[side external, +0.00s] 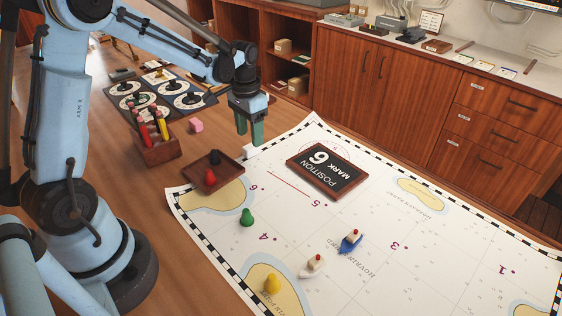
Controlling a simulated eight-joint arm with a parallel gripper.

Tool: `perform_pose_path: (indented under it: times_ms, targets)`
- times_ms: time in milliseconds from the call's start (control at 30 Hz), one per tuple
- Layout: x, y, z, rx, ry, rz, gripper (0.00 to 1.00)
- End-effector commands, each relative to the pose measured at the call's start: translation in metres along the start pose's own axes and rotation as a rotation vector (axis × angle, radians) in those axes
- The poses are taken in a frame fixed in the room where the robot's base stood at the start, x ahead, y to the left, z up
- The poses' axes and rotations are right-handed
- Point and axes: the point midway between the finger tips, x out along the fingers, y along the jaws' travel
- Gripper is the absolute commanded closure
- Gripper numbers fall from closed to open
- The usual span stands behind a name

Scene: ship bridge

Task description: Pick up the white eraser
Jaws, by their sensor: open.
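A small white block that looks like the white eraser (250,153) lies at the upper left edge of the chart, partly blending with the white paper. My gripper (249,138) points down with its two green fingers apart and empty. The fingertips are just above the white block in the picture. I cannot tell the exact height gap or whether the fingers are on either side of it.
A brown tray (226,183) with red and black pawns sits left of the block. A pink cube (196,126) and a wooden pencil box (157,152) stand further left. The chart (300,220) bears a framed position sign (327,171), pawns and small boats.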

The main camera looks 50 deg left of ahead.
Motion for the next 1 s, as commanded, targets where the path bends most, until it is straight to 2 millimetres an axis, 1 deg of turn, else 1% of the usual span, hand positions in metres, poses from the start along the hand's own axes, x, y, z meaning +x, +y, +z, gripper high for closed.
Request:
perform_pose_path:
  times_ms: [33,100,200,333,533,900,1000]
  targets:
    - [0.008,0.002,-0.001,0.001,0.0,0.0,0.43]
    - [0.018,0.003,-0.001,0.001,0.0,0.0,0.43]
    - [0.028,0.003,0.0,0.0,0.0,0.0,0.43]
    - [0.034,0.003,0.0,0.0,0.0,0.0,0.43]
    - [0.034,0.003,0.0,0.0,0.0,0.0,0.43]
    - [0.033,0.003,0.0,0.0,0.0,0.0,0.99]
    - [0.033,0.003,0.0,0.0,0.0,0.0,1.0]
